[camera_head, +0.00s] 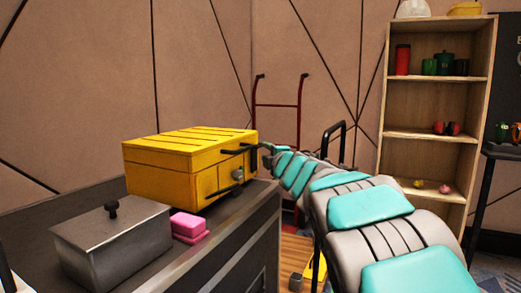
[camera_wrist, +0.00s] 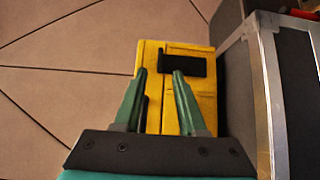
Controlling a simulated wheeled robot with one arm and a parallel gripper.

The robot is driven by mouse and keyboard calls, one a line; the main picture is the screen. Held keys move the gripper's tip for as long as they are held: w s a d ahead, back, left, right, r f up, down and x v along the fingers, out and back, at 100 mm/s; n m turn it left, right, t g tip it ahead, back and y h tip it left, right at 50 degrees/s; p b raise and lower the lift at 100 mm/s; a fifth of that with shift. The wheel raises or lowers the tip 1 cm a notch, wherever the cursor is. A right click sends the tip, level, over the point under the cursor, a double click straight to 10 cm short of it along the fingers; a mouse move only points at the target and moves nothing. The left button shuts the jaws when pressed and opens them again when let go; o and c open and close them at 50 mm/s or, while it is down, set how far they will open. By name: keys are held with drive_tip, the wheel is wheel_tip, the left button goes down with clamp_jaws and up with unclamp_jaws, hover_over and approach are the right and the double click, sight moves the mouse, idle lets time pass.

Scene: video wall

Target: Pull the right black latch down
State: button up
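A yellow case (camera_head: 188,165) stands closed on a dark chest in the head view. Its front faces right, with dark fittings and a small grey knob (camera_head: 238,175); my arm's end reaches this face from the right. In the wrist view, the yellow case (camera_wrist: 206,100) is ahead of my gripper (camera_wrist: 159,72). A black latch (camera_wrist: 183,66) lies just beyond the right fingertip; contact cannot be told. Another dark part (camera_wrist: 144,108) is partly hidden by the left finger. I cannot tell which latch is the right one.
The dark chest (camera_head: 262,222) also bears a grey lidded box (camera_head: 110,245) and a pink block (camera_head: 188,225). Its metal edge (camera_wrist: 268,90) runs close along the right in the wrist view. A red hand truck (camera_head: 277,105) and a wooden shelf (camera_head: 435,135) stand behind.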

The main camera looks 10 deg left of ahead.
sight(259, 147)
drive_tip(key=shift+p+x, duration=0.6)
drive_tip(key=shift+x, duration=2.3)
clamp_jaws()
